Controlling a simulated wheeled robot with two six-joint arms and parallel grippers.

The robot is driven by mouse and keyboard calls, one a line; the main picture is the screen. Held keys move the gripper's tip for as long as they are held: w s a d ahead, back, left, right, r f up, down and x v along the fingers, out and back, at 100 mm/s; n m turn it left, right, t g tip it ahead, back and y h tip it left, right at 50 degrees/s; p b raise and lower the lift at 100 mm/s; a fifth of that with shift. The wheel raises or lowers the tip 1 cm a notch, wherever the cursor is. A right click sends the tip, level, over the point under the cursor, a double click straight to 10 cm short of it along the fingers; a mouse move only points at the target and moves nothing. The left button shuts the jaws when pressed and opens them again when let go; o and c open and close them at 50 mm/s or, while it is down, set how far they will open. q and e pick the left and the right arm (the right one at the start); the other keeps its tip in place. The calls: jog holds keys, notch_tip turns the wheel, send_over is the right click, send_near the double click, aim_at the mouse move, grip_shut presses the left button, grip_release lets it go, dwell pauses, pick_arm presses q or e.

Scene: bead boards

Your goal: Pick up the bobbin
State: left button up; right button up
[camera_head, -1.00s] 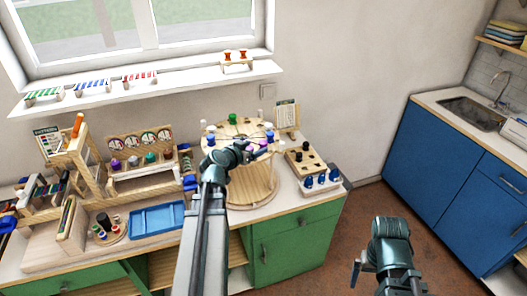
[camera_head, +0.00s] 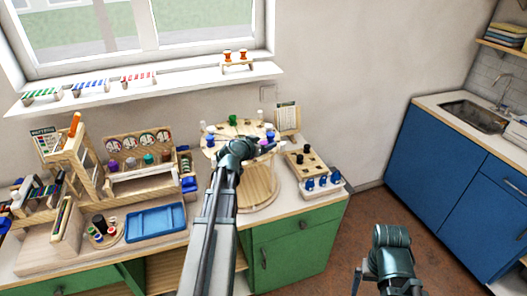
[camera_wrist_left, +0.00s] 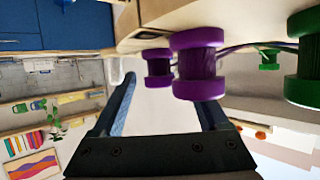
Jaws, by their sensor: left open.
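Several coloured bobbins stand on the round wooden stand, whose drum-like body (camera_head: 262,186) shows below my left gripper. Among them are a green bobbin (camera_head: 232,119) at the back and a blue one (camera_head: 270,137) at the right. My left gripper (camera_head: 277,147) is at the stand's right front. In the left wrist view its two fingers (camera_wrist_left: 168,95) are apart. A large purple bobbin (camera_wrist_left: 198,64) overlaps the right finger and hides its tip. A smaller-looking purple bobbin (camera_wrist_left: 157,67) appears between the fingers. No bobbin is clearly gripped. My right arm shows low at the right; its jaws are unclear.
A wooden block with holes (camera_head: 306,161) and blue bobbins (camera_head: 322,181) stand close to the stand's right. A blue tray (camera_head: 155,222) and wooden racks lie to the left. Green bobbins (camera_wrist_left: 306,60) show at the wrist view's right. The card (camera_head: 286,118) stands behind.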

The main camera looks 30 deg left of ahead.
pick_arm(q)
jog(key=shift+c, duration=0.2)
grip_shut()
jog(key=shift+r, duration=0.1)
pick_arm(e)
jog(key=shift+r, duration=0.1)
